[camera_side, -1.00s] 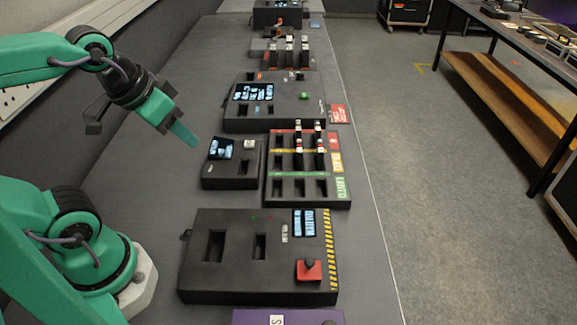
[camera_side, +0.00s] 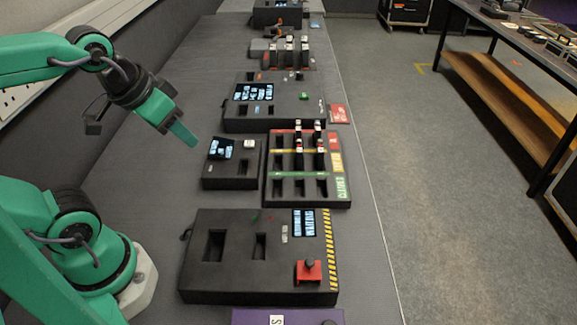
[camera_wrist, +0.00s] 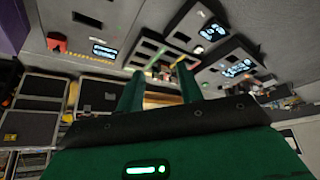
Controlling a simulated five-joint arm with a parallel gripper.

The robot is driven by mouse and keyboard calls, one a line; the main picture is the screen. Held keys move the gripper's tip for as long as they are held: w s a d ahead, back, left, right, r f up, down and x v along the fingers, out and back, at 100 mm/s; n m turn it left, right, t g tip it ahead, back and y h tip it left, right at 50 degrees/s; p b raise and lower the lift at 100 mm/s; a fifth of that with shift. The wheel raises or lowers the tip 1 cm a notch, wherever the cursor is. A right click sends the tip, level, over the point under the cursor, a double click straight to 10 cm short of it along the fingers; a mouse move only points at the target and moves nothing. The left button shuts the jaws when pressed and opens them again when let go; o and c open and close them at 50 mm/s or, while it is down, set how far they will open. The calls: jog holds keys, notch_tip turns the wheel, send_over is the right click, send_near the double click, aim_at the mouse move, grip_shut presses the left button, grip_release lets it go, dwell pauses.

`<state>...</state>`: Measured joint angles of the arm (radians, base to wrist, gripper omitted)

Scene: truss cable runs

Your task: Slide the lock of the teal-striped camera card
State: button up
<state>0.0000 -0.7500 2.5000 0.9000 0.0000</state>
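Several small black-and-white cards (camera_side: 319,143) stand in the slots of a black tray (camera_side: 271,190) with red, yellow and green rows. More upright pieces (camera_side: 289,48) show farther back. I cannot make out a teal stripe or a lock on any of them at this size. My gripper (camera_side: 190,140) hangs in the air to the left of a small black box (camera_side: 231,184) with a lit screen, apart from everything. In the wrist view my gripper (camera_wrist: 160,72) has its two green fingers apart with nothing held between them. The cards are small and partly unclear there.
A large black box (camera_side: 218,281) with two slots, a red switch (camera_side: 309,271) and a hazard stripe sits in front. Another black box with a screen (camera_side: 253,92) stands behind the tray. The dark bench top (camera_side: 150,215) is clear between my base and the boxes.

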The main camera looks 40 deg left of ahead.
jog(key=shift+c, duration=0.3)
jog(key=shift+w+r, duration=0.1)
jog(key=c, duration=0.7)
jog(key=shift+w+r, duration=0.35)
jog(key=shift+w, duration=0.15)
grip_shut()
jog(key=w+d+r+m+g, duration=0.1)
jog(key=w+m+g, duration=0.1)
jog(key=w, duration=0.7)
jog(key=w+d+r+m+g, duration=0.1)
jog(key=w+r+m, duration=0.15)
jog(key=w, duration=0.75)
jog(key=w+d+f+m+g, duration=0.2)
jog(key=w+f+m, duration=0.2)
jog(key=w+f, duration=0.8)
jog(key=w, duration=0.2)
jog(key=shift+w+d+f+g, duration=0.15)
jog(key=shift+w+f+g, duration=0.05)
jog(key=shift+w+g, duration=0.1)
